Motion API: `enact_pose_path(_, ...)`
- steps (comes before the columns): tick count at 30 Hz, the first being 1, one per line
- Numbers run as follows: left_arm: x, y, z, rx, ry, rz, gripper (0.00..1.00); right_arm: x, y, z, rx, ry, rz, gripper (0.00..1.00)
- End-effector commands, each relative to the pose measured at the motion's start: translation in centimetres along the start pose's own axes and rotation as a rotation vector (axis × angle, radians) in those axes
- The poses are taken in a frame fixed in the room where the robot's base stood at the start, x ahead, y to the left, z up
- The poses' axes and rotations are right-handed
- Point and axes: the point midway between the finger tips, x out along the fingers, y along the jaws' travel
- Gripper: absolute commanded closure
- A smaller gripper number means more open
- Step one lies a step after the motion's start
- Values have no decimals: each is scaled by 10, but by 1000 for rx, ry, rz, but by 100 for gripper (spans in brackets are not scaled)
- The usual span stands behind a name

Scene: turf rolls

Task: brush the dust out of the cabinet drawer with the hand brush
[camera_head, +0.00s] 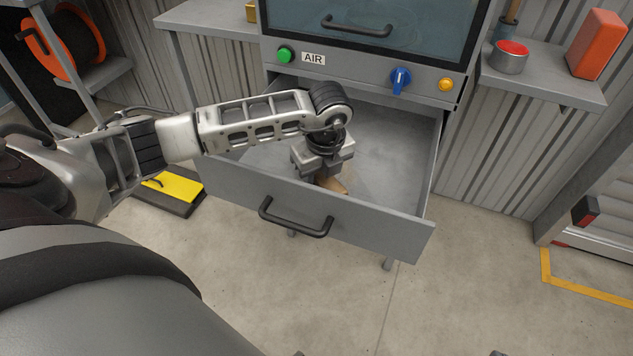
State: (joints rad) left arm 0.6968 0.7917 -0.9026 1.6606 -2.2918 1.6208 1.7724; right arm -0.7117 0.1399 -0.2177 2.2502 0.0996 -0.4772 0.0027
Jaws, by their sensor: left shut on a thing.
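The cabinet drawer (395,183) is pulled open below the grey cabinet, with its black handle (296,218) on the front. My left arm reaches in from the left, and my left gripper (325,172) points down inside the drawer. It is shut on the hand brush (332,184), of which only a tan, wooden-looking part shows below the fingers. The bristles are hidden behind the drawer front and the gripper. The drawer floor looks grey with paler patches; I cannot tell clearly which are dust. My right gripper is not in view.
The cabinet (345,62) has a green button, a blue knob and a yellow button above the drawer. A right shelf (540,85) holds a red-topped tin (509,57) and an orange block (597,44). A yellow-and-black item (172,190) lies on the floor at left. Floor in front is clear.

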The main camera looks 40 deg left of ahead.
Motion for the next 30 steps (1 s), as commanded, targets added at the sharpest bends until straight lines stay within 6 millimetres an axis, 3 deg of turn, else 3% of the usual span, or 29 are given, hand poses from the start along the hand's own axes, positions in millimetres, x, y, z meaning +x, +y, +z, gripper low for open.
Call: enact_pose_path(30,9,-47,37,0,0,-3,96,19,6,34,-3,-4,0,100)
